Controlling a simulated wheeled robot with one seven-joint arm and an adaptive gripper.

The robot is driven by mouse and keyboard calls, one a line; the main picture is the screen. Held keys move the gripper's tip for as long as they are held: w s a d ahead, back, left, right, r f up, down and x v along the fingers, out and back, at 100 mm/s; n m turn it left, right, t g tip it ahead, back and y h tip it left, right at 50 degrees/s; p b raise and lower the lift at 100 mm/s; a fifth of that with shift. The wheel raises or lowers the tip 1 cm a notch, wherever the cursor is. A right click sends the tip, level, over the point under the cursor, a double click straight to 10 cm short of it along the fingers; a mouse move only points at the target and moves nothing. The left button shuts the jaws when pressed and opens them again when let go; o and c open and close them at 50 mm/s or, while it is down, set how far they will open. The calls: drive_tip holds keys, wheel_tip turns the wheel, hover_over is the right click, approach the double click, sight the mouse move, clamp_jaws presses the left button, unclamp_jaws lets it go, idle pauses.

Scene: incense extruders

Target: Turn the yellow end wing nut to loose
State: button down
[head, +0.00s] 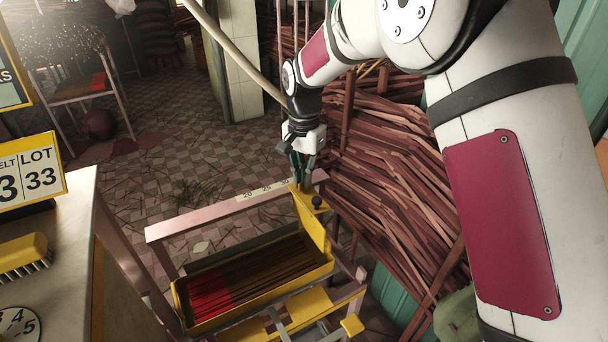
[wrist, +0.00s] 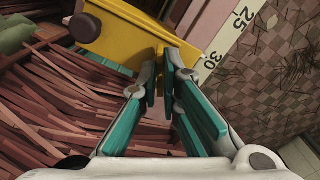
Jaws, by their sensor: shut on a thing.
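My gripper (head: 302,172) reaches down from above to the right end of the scale bar. In the wrist view its teal-padded fingertips (wrist: 159,88) are close together at the edge of a yellow block. They are shut on the yellow end wing nut, of which only a small sliver (wrist: 160,54) shows; the fingers hide most of it, so its angle cannot be told. The yellow end piece (head: 312,218) stands below the gripper at the right end of the tray, with a dark knob beside the fingers. It fills the top of the wrist view (wrist: 112,38).
A scale bar (head: 215,208) marked 20, 25 and 30 runs left from the end piece. A yellow tray (head: 255,293) holds dark sticks with red ends. Bundled sticks (head: 395,165) crowd the right. A counter with a yellow brush (head: 22,252) and a lot sign (head: 32,173) is at left.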

drive_tip(key=n, duration=0.5)
drive_tip(key=shift+n, duration=0.3)
drive_tip(key=n, duration=1.2)
drive_tip(key=shift+n, duration=0.3)
drive_tip(key=n, duration=0.5)
drive_tip(key=shift+n, duration=0.4)
drive_tip(key=c, duration=1.8)
unclamp_jaws()
